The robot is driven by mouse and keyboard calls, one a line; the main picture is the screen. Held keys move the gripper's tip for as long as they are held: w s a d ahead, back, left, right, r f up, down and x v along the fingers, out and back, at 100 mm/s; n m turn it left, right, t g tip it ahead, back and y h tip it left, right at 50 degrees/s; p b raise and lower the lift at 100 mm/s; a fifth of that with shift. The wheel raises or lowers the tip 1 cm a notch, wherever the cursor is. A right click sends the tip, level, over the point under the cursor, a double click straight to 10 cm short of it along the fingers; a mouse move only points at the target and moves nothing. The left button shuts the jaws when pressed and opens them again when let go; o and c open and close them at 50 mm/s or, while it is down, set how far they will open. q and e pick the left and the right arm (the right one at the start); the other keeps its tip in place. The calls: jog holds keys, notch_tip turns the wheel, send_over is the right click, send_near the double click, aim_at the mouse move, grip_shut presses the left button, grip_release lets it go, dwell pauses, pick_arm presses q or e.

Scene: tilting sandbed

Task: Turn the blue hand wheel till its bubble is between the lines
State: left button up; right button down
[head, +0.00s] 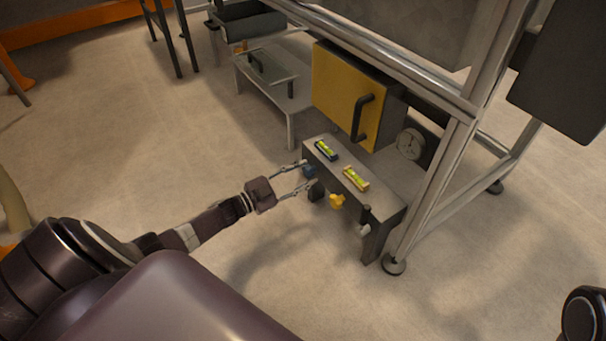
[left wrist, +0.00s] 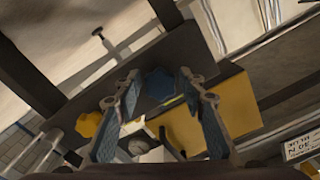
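The blue hand wheel (head: 309,171) sits on the front face of a grey bench (head: 388,206), near its left end. In the left wrist view, the blue wheel (left wrist: 158,84) shows between the finger tips. My left gripper (head: 308,174) is open, with one finger to each side of the wheel; I cannot tell whether they touch it. It also shows open in the left wrist view (left wrist: 160,76). The blue-framed level vial (head: 326,150) lies on the bench top above the wheel. Its bubble and lines are too small to read. My right gripper is not in view.
A yellow-framed vial (head: 355,179) lies on the bench top, with a yellow hand wheel (head: 336,201) below it. A pale knob (head: 364,230) is farther right. A yellow panel with a black handle (head: 361,117) stands behind. A metal frame post (head: 432,190) rises at right.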

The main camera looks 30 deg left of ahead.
pick_arm(q)
jog(key=shift+o, duration=0.8)
jog(key=v, duration=1.2)
